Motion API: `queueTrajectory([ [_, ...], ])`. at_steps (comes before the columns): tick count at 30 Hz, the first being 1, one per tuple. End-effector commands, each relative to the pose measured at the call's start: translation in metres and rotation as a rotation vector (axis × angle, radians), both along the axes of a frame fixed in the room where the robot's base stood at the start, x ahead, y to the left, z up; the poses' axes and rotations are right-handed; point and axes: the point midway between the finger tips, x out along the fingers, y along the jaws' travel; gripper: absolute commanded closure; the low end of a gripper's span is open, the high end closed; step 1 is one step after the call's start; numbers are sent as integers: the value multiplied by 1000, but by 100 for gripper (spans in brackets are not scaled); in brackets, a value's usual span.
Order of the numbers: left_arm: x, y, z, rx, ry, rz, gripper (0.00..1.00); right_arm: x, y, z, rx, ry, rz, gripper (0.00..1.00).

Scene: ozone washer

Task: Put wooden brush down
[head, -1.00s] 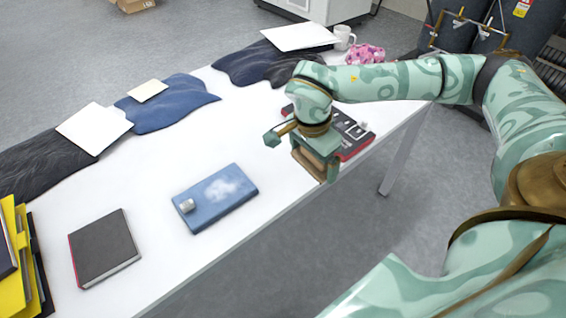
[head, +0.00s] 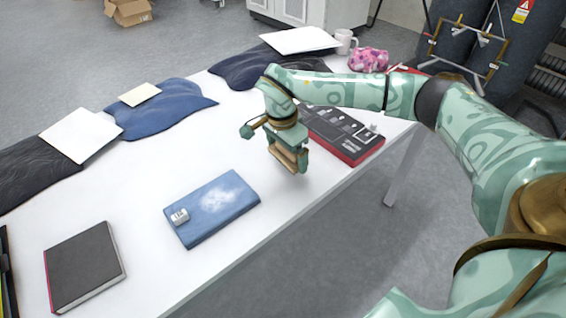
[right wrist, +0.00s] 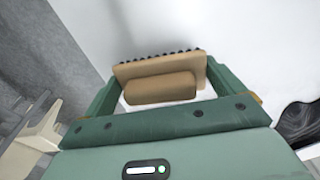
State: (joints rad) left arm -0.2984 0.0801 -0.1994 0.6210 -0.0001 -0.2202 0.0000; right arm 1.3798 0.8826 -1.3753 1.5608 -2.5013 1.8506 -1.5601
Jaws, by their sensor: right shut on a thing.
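The wooden brush (right wrist: 160,90) is held between the fingers of my right gripper (head: 289,156). In the right wrist view it is a tan block with a rounded handle on the near side and dark bristles along the far side. In the head view only a small tan part of it shows under the gripper. The gripper is shut on the brush over the white table (head: 150,160), near its front edge. Whether the bristles touch the table I cannot tell. My left gripper is not in view.
A blue book (head: 212,207) with a small pale object on it lies left of the gripper. A red and black device box (head: 345,138) lies close on its right. A dark book (head: 85,265) lies front left. White table shows bare around the gripper.

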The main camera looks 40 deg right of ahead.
Motion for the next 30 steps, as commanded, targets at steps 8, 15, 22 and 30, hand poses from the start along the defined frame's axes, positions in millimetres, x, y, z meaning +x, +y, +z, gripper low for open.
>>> queueTrajectory([
  [8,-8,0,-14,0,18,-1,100,6,0,-37,1,4,1,35],
  [15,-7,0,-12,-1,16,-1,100,6,-1,-34,0,-1,0,35],
  [22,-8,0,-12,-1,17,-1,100,6,-1,-39,-1,0,0,0],
  [30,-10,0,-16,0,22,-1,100,6,-1,-41,0,1,1,0],
])
